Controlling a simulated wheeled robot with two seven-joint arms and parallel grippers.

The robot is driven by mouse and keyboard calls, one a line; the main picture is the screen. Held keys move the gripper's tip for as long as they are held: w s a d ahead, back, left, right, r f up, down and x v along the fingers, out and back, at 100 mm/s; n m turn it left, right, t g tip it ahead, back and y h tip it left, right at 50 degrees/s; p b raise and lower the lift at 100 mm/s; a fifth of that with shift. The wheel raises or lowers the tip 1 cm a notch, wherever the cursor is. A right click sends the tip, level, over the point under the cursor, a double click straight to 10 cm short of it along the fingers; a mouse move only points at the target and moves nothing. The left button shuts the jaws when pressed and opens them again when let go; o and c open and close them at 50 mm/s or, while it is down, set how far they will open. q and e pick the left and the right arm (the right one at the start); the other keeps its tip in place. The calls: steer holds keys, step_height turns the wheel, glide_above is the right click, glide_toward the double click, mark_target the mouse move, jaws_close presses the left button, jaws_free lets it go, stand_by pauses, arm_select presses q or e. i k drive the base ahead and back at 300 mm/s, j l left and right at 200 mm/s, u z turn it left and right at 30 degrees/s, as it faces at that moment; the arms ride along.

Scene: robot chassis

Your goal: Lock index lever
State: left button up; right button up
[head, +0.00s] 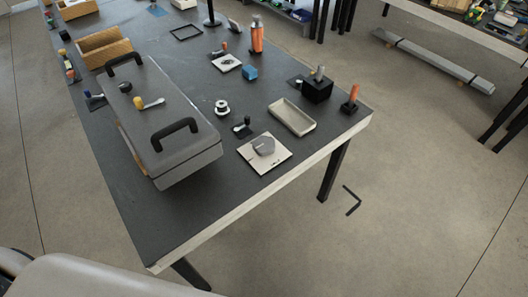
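I cannot tell for sure which thing is the index lever. A beige square plate (276,163) with a grey round knob (264,145) lies near the table's right front edge. Just behind it is a small dark piece with a black knob (247,119). A small handle with a yellow end (139,102) shows at the grey case. Another pale plate (217,63) with a dark mark lies farther back. Any lock position is too small to read. Neither of my grippers is in view.
A large grey case (198,150) with two black handles stands on the dark table (150,219). A beige tray (301,128), a black block (317,90), an orange bottle (257,36) and a wooden box (118,46) also stand there. The table's near corner is bare.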

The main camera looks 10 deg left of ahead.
mark_target(246, 118)
steer(key=i+l, duration=0.6)
steer(key=l, duration=0.25)
steer(key=i+l, duration=0.35)
steer(key=u, duration=1.2)
